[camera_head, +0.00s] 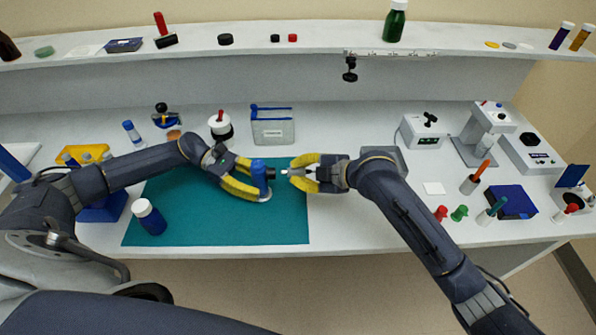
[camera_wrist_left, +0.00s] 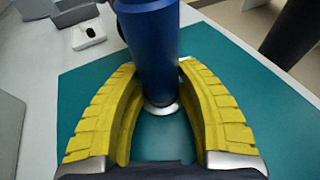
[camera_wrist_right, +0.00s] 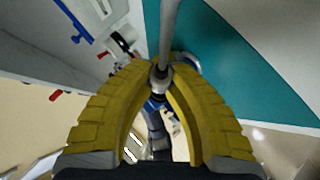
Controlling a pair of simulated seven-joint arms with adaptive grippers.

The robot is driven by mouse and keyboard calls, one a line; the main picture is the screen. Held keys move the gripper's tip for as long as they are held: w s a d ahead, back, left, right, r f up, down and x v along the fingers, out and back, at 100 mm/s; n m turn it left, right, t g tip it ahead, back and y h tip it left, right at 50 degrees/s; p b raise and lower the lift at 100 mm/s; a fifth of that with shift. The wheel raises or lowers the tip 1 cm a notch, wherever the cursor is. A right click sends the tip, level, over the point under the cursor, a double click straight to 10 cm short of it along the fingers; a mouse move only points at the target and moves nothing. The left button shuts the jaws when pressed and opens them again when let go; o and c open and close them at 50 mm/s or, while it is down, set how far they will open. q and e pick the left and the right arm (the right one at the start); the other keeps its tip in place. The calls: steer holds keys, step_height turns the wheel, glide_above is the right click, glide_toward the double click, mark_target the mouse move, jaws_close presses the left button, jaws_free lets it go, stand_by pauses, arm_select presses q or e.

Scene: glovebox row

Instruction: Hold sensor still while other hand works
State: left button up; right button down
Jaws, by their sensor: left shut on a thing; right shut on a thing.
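The sensor, a blue upright cylinder (camera_head: 261,174) with a silver disc at its foot, is over the teal mat (camera_head: 220,228). My left gripper (camera_head: 263,184) is shut on it; the left wrist view shows the blue body (camera_wrist_left: 150,45) between the yellow fingers. My right gripper (camera_head: 292,173) faces it from the right, shut on a small grey metal piece (camera_head: 285,172). In the right wrist view this piece shows as a grey rod (camera_wrist_right: 169,28) with a rounded metal end at the fingertips. I cannot tell whether the piece touches the sensor.
A white-capped blue bottle (camera_head: 149,217) stands at the mat's left. A grey bin (camera_head: 273,130) and a white jar (camera_head: 220,126) stand behind it. Small instruments, coloured pegs and a blue box (camera_head: 513,202) fill the right side. The mat's front is clear.

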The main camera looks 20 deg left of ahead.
stand_by(0.3)
steer(key=shift+w+d, duration=0.35)
steer(key=shift+d, duration=0.4)
steer(key=shift+w+d, duration=0.35)
steer(key=shift+d, duration=0.35)
steer(key=shift+w+d, duration=0.35)
steer(key=shift+d, duration=0.4)
step_height(320, 180, up, 7)
stand_by(0.4)
arm_select(q)
steer(key=o, duration=1.6)
steer(key=shift+c, duration=0.2)
